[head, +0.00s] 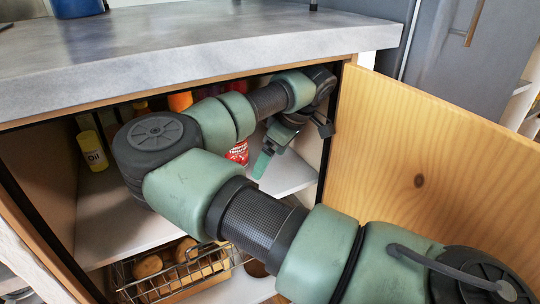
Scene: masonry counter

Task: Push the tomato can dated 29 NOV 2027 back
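A red can with white print (238,152) stands on the upper shelf inside the open cabinet. My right arm hides much of it, and no date can be read on it. My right arm comes in from the lower right and bends into the cabinet. Its gripper (263,160) points down just right of the red can, in front of the shelf's right part. I cannot tell whether its fingers are open or shut, or whether it touches the can. My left gripper is not in view.
A yellow oil bottle (92,150) stands at the shelf's left. An orange-topped item (180,101) is behind my arm. The wooden door (440,150) is open at right. A wire basket with round brown items (150,272) sits below. The grey countertop (200,45) overhangs the opening.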

